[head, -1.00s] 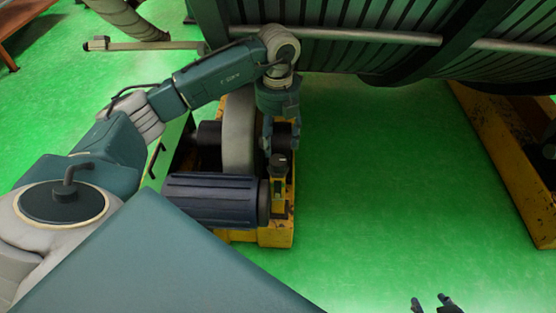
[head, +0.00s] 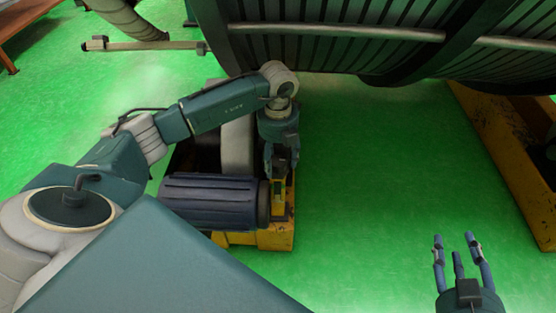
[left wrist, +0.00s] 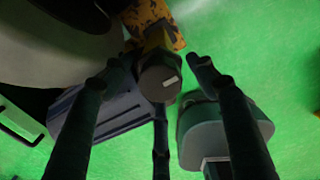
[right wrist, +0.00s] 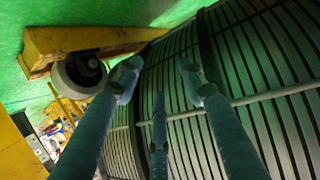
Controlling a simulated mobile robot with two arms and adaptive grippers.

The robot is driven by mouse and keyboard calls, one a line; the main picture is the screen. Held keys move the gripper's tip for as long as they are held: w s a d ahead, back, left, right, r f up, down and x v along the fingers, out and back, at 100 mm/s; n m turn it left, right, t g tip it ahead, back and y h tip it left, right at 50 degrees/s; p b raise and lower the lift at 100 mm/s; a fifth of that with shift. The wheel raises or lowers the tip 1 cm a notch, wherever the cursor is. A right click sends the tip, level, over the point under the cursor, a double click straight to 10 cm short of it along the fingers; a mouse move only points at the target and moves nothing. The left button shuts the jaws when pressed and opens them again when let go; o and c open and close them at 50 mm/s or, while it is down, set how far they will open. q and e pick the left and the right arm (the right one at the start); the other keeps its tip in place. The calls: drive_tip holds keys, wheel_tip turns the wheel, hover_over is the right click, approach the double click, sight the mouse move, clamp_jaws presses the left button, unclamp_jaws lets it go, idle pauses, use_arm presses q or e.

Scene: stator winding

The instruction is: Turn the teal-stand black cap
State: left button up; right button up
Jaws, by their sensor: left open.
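The black cap (left wrist: 158,80) shows in the left wrist view as a dark round top with a short white mark, sitting on a yellow upright (left wrist: 158,38). In the head view the upright (head: 279,192) rises from the yellow base, and the cap is mostly hidden by my left gripper (head: 281,166). My left gripper is open and points down over the cap. In the left wrist view its fingers (left wrist: 160,80) spread around the cap; I cannot tell whether they touch it. My right gripper (head: 459,250) is open and empty at the lower right.
A dark ribbed motor (head: 210,200) lies just left of the upright on the yellow base (head: 265,238). A large ribbed drum (head: 340,45) spans the back. A yellow beam (head: 505,150) stands at right. Green floor (head: 380,170) is clear between.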

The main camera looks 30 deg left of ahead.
use_arm(q)
drive_tip(key=c, duration=1.1)
drive_tip(key=shift+c, duration=0.2)
